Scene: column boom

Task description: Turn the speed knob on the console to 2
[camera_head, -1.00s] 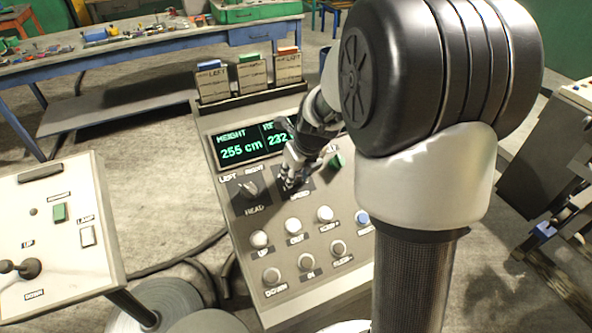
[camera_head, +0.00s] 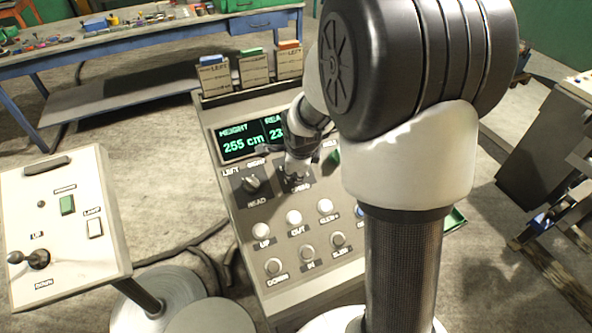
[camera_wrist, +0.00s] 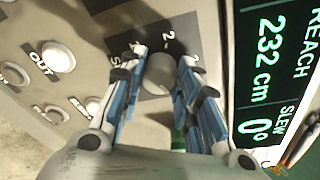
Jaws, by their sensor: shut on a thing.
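The speed knob (camera_wrist: 159,72) is a round grey knob on a dark square plate of the console (camera_head: 232,208). My gripper (camera_wrist: 157,78) is shut on it, with one blue-and-white finger on each side in the wrist view. A white "2" is printed just beyond the knob there, and another mark shows partly behind the right finger. I cannot tell where the knob's pointer stands. In the head view my gripper (camera_head: 297,171) is over the speed plate and hides the knob.
The green display (camera_head: 240,143) is above and reads height 255 cm; the wrist view shows reach 232 cm and slew 0°. A green button (camera_head: 333,158) is close on the right.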

